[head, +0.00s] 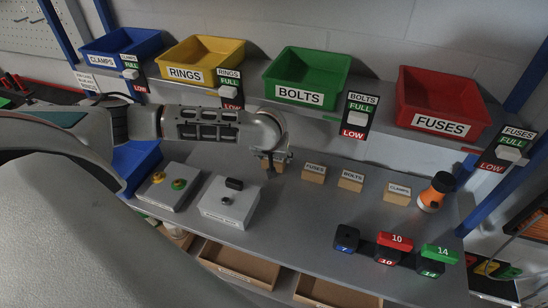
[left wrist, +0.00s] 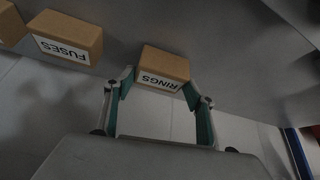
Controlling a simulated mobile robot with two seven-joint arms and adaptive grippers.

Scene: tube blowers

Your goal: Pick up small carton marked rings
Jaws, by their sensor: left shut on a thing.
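The small brown carton marked RINGS (left wrist: 165,65) is in the left wrist view, its white label facing my gripper. My left gripper (left wrist: 158,86) is shut on it, with one teal-padded finger at each side of the carton. In the head view the same carton (head: 279,160) is at the left end of a row of cartons on the grey bench, partly hidden by my left gripper (head: 267,157). I cannot tell whether it touches the bench. My right gripper is not in view.
Cartons marked FUSES (head: 313,173), BOLTS (head: 350,181) and CLAMPS (head: 397,193) stand to the right. An orange-and-black bottle (head: 433,194) is beyond them. A grey switch box (head: 228,203) stands in front. Coloured bins, including the yellow RINGS bin (head: 203,58), line the shelf behind.

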